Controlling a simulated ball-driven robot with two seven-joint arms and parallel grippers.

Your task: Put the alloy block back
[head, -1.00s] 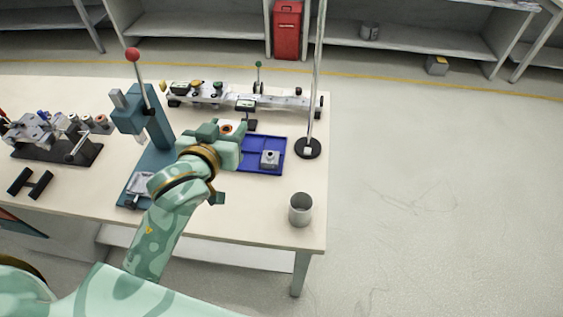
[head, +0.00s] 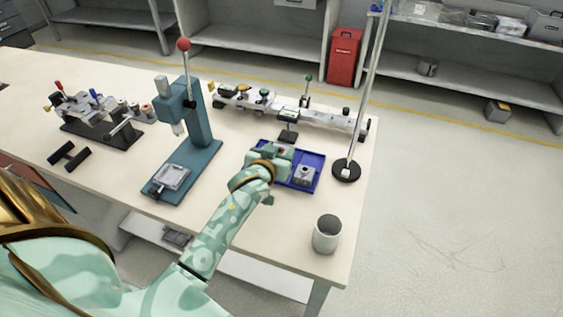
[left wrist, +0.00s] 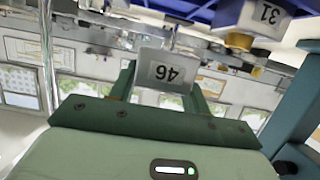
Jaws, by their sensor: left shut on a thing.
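My left gripper (head: 283,155) is over the left part of the blue tray (head: 321,170) in the head view. The arm and gripper mostly hide this block in the head view. A second grey block (head: 305,175) stands in the tray's right part; in the left wrist view a block labelled 31 (left wrist: 262,18) shows beside the tray's blue underside or edge (left wrist: 190,10). I cannot tell whether the held block touches the tray.
A teal lever press (head: 205,125) stands left of the tray. A stand with a round black base (head: 346,171) and tall pole is close on the right. A grey cup (head: 327,234) is near the front corner. A rail with fittings (head: 290,110) lies behind.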

